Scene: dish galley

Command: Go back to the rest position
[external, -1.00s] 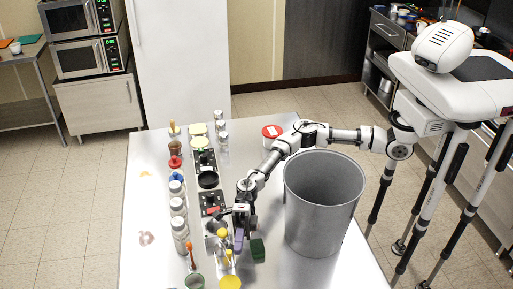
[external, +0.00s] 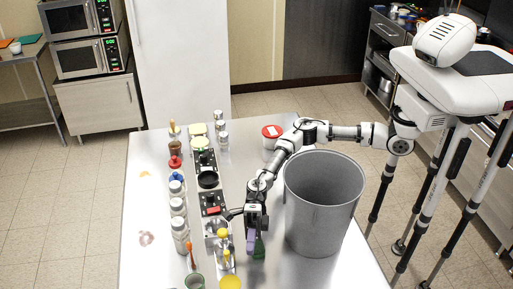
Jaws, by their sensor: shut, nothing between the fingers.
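My gripper (external: 253,239) hangs over the metal table (external: 150,200), to the left of the large grey bin (external: 318,215). It points down, and its fingers are shut with nothing seen held between them. My arm (external: 285,147) reaches from the right, passing behind the bin.
A row of bottles (external: 178,207) and a strip of black burners and small containers (external: 209,180) lie left of the gripper. A yellow-topped item (external: 230,283) stands at the front. A red-lidded tub (external: 271,136) stands at the back. The table's left side is mostly clear.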

